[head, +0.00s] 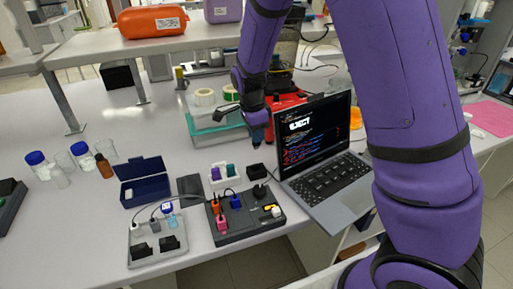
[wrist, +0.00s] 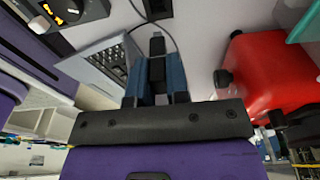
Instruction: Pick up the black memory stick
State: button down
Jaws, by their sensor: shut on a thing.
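The black memory stick (wrist: 157,45) shows in the wrist view between the tips of my gripper (wrist: 157,72), whose blue fingers are shut on it. In the head view my gripper (head: 258,130) points down above the bench, left of the laptop's screen and in front of the red case. The stick is too small to make out in the head view. I cannot tell from these frames how far it is from the bench top.
The open laptop (head: 330,182) stands close on the right. A red case (head: 288,103) is behind my gripper. A black board with coloured plugs (head: 246,218), a white holder (head: 224,183) and a small black block (head: 256,170) lie in front. A blue open box (head: 146,190) is further left.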

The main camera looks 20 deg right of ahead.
notch_tip(320, 180, up, 17)
dwell(0.4)
